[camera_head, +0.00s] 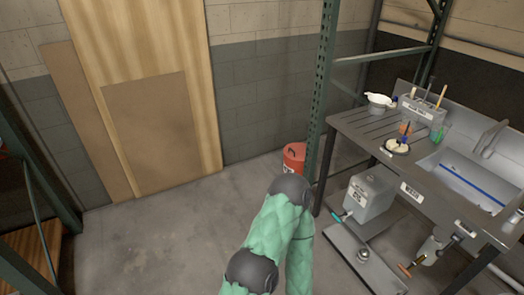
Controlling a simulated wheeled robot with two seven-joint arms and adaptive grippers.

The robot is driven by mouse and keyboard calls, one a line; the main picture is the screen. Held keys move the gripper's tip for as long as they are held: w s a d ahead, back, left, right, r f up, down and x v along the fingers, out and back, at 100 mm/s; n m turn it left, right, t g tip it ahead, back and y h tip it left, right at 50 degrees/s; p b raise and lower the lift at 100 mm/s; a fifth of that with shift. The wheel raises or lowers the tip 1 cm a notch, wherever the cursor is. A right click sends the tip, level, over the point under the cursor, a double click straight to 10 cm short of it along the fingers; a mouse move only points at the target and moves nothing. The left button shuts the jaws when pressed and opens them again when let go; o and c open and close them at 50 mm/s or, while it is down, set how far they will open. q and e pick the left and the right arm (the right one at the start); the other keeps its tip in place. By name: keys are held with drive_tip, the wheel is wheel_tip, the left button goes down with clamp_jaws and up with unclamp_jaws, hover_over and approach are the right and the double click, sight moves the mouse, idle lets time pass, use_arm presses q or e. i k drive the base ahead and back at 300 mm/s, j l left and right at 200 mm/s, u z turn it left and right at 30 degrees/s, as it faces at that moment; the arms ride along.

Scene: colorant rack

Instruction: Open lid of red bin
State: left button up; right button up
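The red bin (294,158) stands on the floor by the far wall, just left of a green metal rack post. Its upper part shows, with a small dark patch on top; the image is too small to tell the lid's edge or whether it is raised. My arm, in a green quilted cover with black joints, rises from the bottom middle and hides the bin's lower part. Neither gripper shows, and I cannot tell what lies behind the arm.
A dark sink bench (352,124) with bowls and tools fills the right. A grey container (369,193) and a low platform (345,250) sit below it. Wooden boards (150,115) lean on the back wall. The floor (160,235) left of my arm is clear.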

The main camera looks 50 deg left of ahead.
sight(299, 149)
drive_tip(key=u, duration=1.2)
drive_tip(key=i+j+u, duration=0.25)
drive_tip(key=i, duration=1.55)
drive_tip(key=i+j+u, duration=0.1)
drive_tip(key=i+u, duration=0.15)
drive_tip(key=i, duration=1.55)
